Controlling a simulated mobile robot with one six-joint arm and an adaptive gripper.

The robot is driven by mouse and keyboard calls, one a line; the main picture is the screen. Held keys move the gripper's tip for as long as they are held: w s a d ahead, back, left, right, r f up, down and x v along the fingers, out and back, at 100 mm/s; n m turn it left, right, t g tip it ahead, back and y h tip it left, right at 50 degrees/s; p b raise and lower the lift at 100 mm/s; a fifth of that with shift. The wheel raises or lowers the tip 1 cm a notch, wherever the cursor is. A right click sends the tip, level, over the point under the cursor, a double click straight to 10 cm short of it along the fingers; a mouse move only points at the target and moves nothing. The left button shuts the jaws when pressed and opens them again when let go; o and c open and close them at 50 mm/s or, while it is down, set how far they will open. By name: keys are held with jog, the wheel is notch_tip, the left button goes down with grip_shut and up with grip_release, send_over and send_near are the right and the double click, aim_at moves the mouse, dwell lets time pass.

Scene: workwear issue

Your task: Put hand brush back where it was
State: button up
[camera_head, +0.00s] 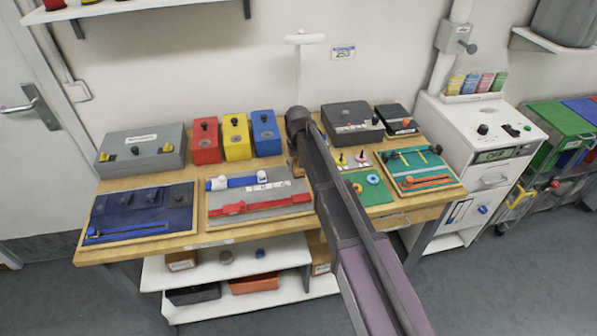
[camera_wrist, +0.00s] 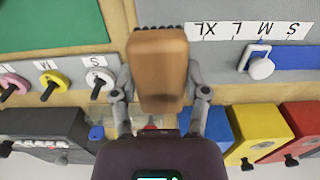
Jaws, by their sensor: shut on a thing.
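The hand brush (camera_wrist: 158,70) has a tan-brown wooden body with dark bristles along its upper edge in the wrist view. My gripper (camera_wrist: 161,94) is shut on it, with one grey finger on each side. Below the brush lies the wooden worktable (camera_head: 240,237), between the grey size board (camera_wrist: 230,60) and the green board (camera_wrist: 60,22). In the head view my arm covers most of the gripper; a small brown part, probably the brush, shows beside it (camera_head: 296,168). I cannot tell whether the brush touches the table.
Red (camera_head: 205,142), yellow (camera_head: 236,138) and blue (camera_head: 266,134) boxes stand close by at the back, with a dark grey box (camera_head: 352,118) right of my arm. Small ring tags on pegs (camera_wrist: 50,80) are nearby. Blue (camera_head: 138,212) and green (camera_head: 422,170) boards lie at the sides.

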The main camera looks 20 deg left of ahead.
aim_at(298, 170)
jog(key=shift+w+a, duration=0.2)
jog(key=shift+w, duration=0.25)
jog(key=shift+w+f+b, duration=0.15)
jog(key=shift+f+b, duration=0.2)
jog(key=shift+b, duration=0.05)
jog(key=shift+f+b, duration=1.45)
jog(key=shift+f, duration=0.15)
jog(key=o, duration=1)
notch_tip(298, 170, up, 12)
jog(key=p, duration=1.2)
